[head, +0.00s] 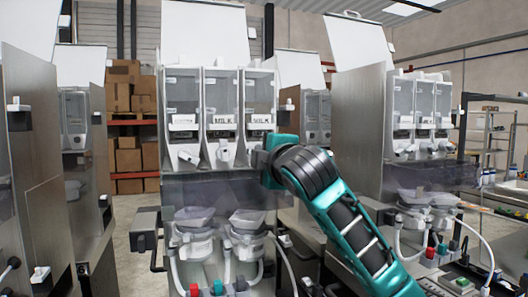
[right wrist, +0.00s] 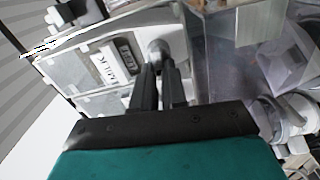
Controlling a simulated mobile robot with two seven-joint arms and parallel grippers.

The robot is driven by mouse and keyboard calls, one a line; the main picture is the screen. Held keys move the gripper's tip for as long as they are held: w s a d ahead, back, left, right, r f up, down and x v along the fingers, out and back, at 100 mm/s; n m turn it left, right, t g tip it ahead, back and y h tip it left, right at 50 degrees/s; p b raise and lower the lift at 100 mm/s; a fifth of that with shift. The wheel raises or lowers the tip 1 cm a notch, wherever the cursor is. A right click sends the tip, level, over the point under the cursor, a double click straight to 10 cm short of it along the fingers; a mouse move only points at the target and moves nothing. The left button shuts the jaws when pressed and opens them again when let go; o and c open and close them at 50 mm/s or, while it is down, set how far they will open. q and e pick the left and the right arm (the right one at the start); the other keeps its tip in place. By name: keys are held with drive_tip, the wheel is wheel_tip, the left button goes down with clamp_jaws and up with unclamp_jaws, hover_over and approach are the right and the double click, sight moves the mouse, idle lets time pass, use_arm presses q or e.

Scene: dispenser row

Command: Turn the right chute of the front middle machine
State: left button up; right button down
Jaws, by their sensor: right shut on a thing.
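The front middle machine (head: 165,160) stands ahead in the head view, with three clear canisters side by side. The left chute (head: 188,155) and the middle chute (head: 225,152) are white spouts under their canisters. The right canister (head: 261,95) has a MILK label; its chute is hidden behind my right gripper and wrist (head: 268,160). In the right wrist view, my right gripper (right wrist: 160,70) is shut on the right chute (right wrist: 157,48), a pale round piece between the fingertips. The chute's exact angle cannot be told. My left gripper is not in view.
Below the chutes are clear mixing bowls (head: 195,217) with white hoses. Another machine with canisters (head: 425,110) stands to the right, and a metal cabinet side (head: 45,150) to the left. Shelves of cardboard boxes (head: 130,100) are behind.

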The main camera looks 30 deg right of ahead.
drive_tip(key=n, duration=0.6)
drive_tip(key=shift+f+n, duration=0.35)
drive_tip(key=shift+n, duration=0.05)
idle(0.4)
drive_tip(key=c, duration=1.2)
unclamp_jaws()
drive_tip(key=shift+o, duration=0.2)
